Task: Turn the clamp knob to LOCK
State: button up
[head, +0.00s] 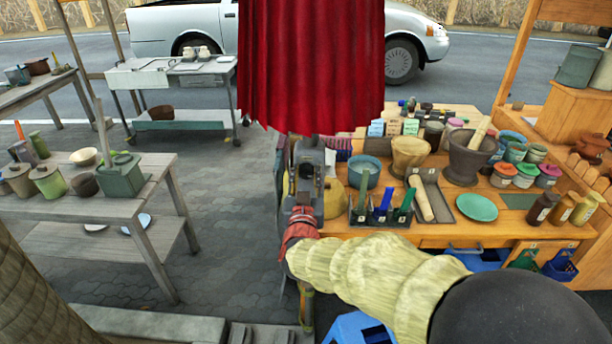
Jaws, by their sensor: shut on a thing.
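My arm reaches in from the lower right in a pale yellow sleeve. Past the sleeve comes a red-covered part, and beyond it a grey and black mechanism at the left end of the wooden workbench (385,232). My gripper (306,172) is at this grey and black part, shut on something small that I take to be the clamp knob. The knob, its markings and its angle cannot be made out. The fingertips are not clear, and the clamp's body cannot be told apart from the gripper.
A red cloth (311,65) hangs just above the gripper. On the bench stand a teal bowl (365,172), a tool holder (381,212), a dark mortar (470,158) and several jars. A blue stool (358,328) is below. The paved floor (215,230) to the left is clear.

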jog(key=shift+n+p, duration=0.3)
jog(key=shift+p, duration=0.1)
jog(key=n+p, duration=0.3)
jog(key=p, duration=0.1)
jog(key=shift+r+n, duration=0.15)
jog(key=shift+n, duration=0.25)
jog(key=n+p, duration=0.3)
jog(key=n, duration=0.1)
jog(key=shift+a+n+p, duration=0.15)
jog(key=shift+n+p, duration=0.15)
jog(key=n+p, duration=0.3)
jog(key=n, duration=0.1)
jog(key=n+p, duration=0.1)
jog(key=n, duration=0.1)
jog(key=n+p, duration=0.1)
jog(key=n, duration=0.1)
jog(key=shift+f+n+p, duration=0.3)
jog(key=shift+f+p, duration=0.05)
jog(key=o, duration=1.1)
